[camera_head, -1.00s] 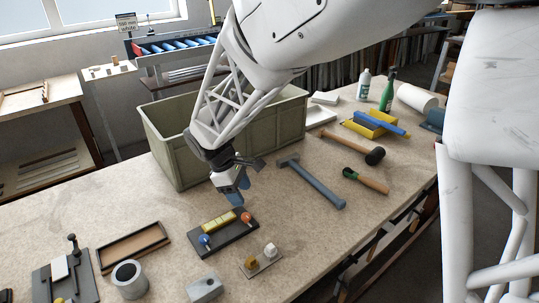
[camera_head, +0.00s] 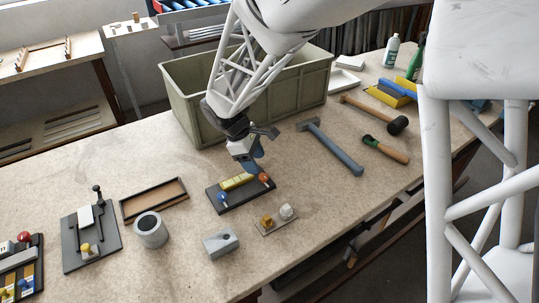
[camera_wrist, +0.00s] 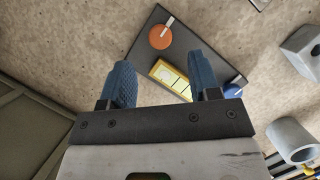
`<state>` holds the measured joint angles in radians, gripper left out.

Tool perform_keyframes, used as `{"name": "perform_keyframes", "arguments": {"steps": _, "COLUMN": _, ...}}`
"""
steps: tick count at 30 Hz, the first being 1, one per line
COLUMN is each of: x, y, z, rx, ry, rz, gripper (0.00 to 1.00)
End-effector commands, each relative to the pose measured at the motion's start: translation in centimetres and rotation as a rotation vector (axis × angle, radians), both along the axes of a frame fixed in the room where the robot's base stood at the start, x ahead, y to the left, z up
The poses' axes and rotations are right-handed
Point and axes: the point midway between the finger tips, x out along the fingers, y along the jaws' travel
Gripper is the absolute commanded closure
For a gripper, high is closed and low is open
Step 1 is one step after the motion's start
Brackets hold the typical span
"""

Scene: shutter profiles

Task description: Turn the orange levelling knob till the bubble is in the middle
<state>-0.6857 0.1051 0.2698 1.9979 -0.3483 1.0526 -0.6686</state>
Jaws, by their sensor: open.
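A dark levelling plate (camera_head: 233,202) lies on the bench with a yellow bubble vial (camera_head: 238,181) between two knobs. The orange knob (camera_head: 264,178) is at its right end and the blue knob (camera_head: 222,198) at its left end. In the wrist view, the orange knob (camera_wrist: 160,37) has a pale pointer stripe and sits beyond my fingertips. The yellow vial (camera_wrist: 171,78) shows between my blue fingers, and the right finger partly covers the plate and the blue knob (camera_wrist: 233,89). My gripper (camera_head: 252,168) is open and empty, just behind the plate near the orange knob. The bubble is too small to make out.
A large green-grey crate (camera_head: 185,103) stands behind my gripper. A blue-handled hammer (camera_head: 335,150) lies to the right. In front are a small block with white and yellow knobs (camera_head: 276,222) and a grey block (camera_head: 220,244). A grey cylinder (camera_head: 151,238) stands left.

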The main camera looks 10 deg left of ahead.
Motion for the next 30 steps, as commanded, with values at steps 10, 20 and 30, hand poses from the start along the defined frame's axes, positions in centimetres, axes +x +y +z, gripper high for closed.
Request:
{"name": "perform_keyframes", "arguments": {"steps": 10, "x": 0.0, "y": -1.6, "z": -3.8, "rx": -0.001, "ry": 0.002, "rz": -0.001, "gripper": 0.44}}
{"name": "perform_keyframes", "arguments": {"steps": 20, "x": 0.0, "y": -2.1, "z": -5.1, "rx": 0.000, "ry": 0.000, "rz": 0.000, "gripper": 0.44}}
{"name": "perform_keyframes", "arguments": {"steps": 30, "x": 0.0, "y": -2.1, "z": -5.1, "rx": 0.000, "ry": 0.000, "rz": 0.000, "gripper": 0.63}}
